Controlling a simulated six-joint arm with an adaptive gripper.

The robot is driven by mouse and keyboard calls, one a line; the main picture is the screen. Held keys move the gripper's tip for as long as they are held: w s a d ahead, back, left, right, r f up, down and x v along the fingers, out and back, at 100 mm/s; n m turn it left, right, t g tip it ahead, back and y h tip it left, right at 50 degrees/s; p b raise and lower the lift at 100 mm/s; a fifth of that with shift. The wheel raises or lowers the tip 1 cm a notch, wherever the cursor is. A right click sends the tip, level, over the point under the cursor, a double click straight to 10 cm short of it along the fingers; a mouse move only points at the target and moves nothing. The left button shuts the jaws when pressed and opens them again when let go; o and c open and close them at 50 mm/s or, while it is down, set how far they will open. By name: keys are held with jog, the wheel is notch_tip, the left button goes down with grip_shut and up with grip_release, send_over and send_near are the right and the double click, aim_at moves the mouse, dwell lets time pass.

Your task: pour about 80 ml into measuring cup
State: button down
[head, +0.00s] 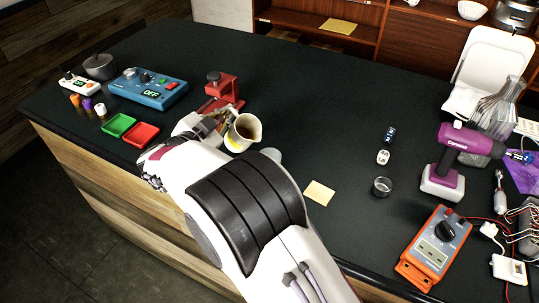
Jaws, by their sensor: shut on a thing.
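In the head view my gripper (224,121) is shut on a white and yellow cup (240,138) that holds brown liquid. The cup is tilted, with its mouth facing up and towards the right. My forearm hides part of the gripper. A greyish rounded thing (272,155) shows just right of and below the cup, partly hidden by my arm; I cannot tell whether it is the measuring cup. I see no liquid stream.
A red clamp-like stand (222,88) is close behind my gripper. Green (119,125) and red (141,134) trays and a blue device (148,88) are at left. A purple drill (455,160) and an orange meter (435,248) are at right. The counter's back middle is clear.

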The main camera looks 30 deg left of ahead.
aim_at(232, 110)
jog(key=shift+s+d+r+m, duration=0.15)
jog(key=shift+d+r+m, duration=0.15)
jog(key=shift+d, duration=0.15)
jog(key=shift+s+d+r+m+t+y, duration=0.1)
jog(key=shift+d+r+m+t+y, duration=0.1)
jog(key=shift+d+r+m+t, duration=0.25)
jog(key=shift+s+d+r+m+t+y, duration=0.1)
jog(key=shift+d+r+m+t+y, duration=0.1)
jog(key=shift+r+m, duration=0.35)
jog(key=shift+s+d+r+m+t, duration=0.1)
jog(key=shift+d+r+m+t, duration=0.15)
jog(key=shift+r+m, duration=0.35)
jog(key=shift+s+d+r+m+t, duration=0.1)
jog(key=shift+d+r+m, duration=0.3)
jog(key=shift+r, duration=0.25)
dwell(0.3)
jog(key=shift+s+d+r+m+t, duration=0.3)
jog(key=shift+d+r+m+t, duration=0.2)
jog(key=shift+d+r+m, duration=0.45)
dwell(2.0)
jog(key=shift+a+f, duration=0.1)
jog(key=shift+a, duration=0.05)
jog(key=shift+w+a+f+n+g, duration=0.3)
jog(key=shift+a+f+n+g, duration=0.1)
jog(key=shift+a+f+n, duration=0.7)
jog(key=shift+f+n, duration=0.15)
jog(key=shift+n, duration=0.1)
jog(key=shift+w+g, duration=0.1)
jog(key=shift+g, duration=0.2)
